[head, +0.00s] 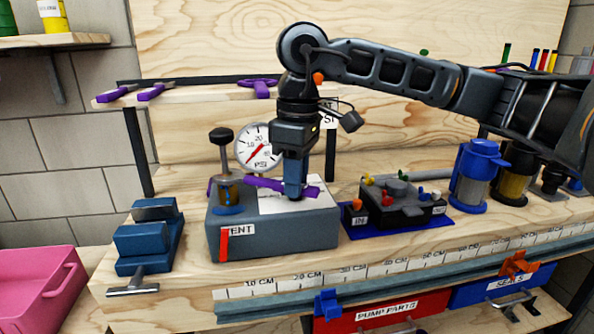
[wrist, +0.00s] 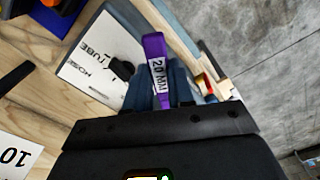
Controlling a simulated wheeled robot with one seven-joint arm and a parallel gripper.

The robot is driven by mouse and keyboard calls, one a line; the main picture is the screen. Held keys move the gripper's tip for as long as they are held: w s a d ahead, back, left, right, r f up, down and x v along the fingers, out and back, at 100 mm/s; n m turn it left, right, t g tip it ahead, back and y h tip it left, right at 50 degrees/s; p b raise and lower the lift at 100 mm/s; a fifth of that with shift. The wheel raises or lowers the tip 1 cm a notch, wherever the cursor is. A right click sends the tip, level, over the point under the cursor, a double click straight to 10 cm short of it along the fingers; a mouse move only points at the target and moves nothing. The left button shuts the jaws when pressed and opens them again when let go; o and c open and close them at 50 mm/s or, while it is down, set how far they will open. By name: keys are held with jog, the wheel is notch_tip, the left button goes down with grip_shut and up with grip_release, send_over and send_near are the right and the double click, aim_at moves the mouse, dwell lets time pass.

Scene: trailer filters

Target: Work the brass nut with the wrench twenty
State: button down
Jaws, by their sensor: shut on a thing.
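My gripper (head: 293,194) is shut on a purple wrench (head: 262,184) above the grey block (head: 270,232). In the wrist view the wrench (wrist: 154,50) carries a "20 MM" label and passes between the fingers (wrist: 160,92). Its left end in the head view reaches toward a small blue-based post with a brass-coloured part (head: 229,192), under a black knob. I cannot tell whether that part is the brass nut, or whether the wrench end touches it.
A pressure gauge (head: 259,147) stands behind the block. More purple tools (head: 156,91) lie on the shelf above. A blue vise (head: 148,238) is at left. A black pump part (head: 395,205) on a blue mat and a blue-capped canister (head: 474,176) stand at right.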

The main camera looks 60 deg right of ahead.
jog(key=shift+s+a+m+p, duration=0.1)
jog(key=shift+a+m+p, duration=1.15)
jog(key=shift+p, duration=1)
jog(key=shift+a+m+p, duration=0.75)
jog(key=shift+a+p, duration=0.5)
jog(key=shift+p, duration=1)
jog(key=shift+w+a+f+b, duration=0.1)
jog(key=shift+w+f+b, duration=0.1)
jog(key=shift+b, duration=0.2)
jog(key=a+m+b, duration=0.1)
jog(key=w+a+m+b, duration=0.1)
jog(key=b, duration=0.1)
jog(key=a+m+b, duration=0.1)
jog(key=a+m, duration=0.1)
jog(key=shift+w+a+r, duration=0.1)
jog(key=shift+w+r, duration=0.1)
jog(key=shift+w, duration=0.15)
jog(key=shift+s+d+b, duration=0.2)
jog(key=shift+d+b, duration=0.2)
jog(key=shift+b, duration=0.55)
